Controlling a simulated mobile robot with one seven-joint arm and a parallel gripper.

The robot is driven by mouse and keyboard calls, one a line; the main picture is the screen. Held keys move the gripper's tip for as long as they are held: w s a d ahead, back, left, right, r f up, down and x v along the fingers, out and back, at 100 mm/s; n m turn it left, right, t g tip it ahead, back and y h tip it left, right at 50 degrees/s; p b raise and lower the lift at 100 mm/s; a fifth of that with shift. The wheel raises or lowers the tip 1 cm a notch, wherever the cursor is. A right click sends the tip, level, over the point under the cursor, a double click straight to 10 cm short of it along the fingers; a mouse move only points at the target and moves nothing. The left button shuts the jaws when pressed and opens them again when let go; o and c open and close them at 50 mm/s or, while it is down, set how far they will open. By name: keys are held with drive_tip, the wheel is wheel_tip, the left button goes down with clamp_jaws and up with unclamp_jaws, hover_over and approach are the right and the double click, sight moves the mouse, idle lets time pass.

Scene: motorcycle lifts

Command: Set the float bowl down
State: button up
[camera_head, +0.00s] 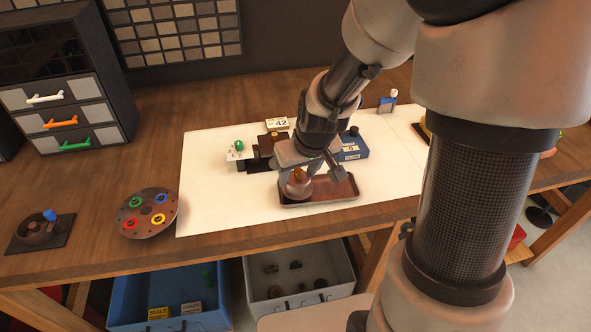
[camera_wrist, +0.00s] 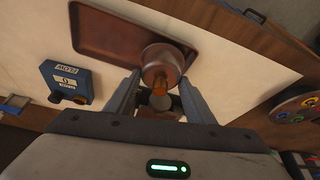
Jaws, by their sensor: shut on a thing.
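The float bowl (camera_head: 297,187) is a round, coppery metal cup with an orange-brown fitting on top. My gripper (camera_head: 311,176) is shut on it, with a finger on each side. In the wrist view the bowl (camera_wrist: 164,60) sits between the fingertips (camera_wrist: 160,88), its orange fitting toward my palm. A shallow brown metal tray (camera_head: 335,190) lies on the white mat. It shows in the wrist view too (camera_wrist: 105,38). The bowl overlaps the tray's left end in the head view; I cannot tell whether it touches the tray.
The white mat (camera_head: 215,190) has free room left of the tray. A blue box (camera_head: 353,147), a number 42 card (camera_head: 277,123) and dark parts stand behind. A round plate with coloured rings (camera_head: 148,212) lies left. Grey (camera_head: 335,270) and blue (camera_head: 125,290) bins sit below.

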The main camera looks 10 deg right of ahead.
drive_tip(key=shift+f, duration=0.9)
drive_tip(key=shift+f, duration=0.2)
drive_tip(key=o, duration=1.1)
drive_tip(key=shift+r, duration=0.1)
drive_tip(key=shift+d+r, duration=0.1)
drive_tip(key=shift+r, duration=0.45)
drive_tip(key=p+v, duration=0.1)
drive_tip(key=v, duration=1)
drive_tip(key=shift+r, duration=0.2)
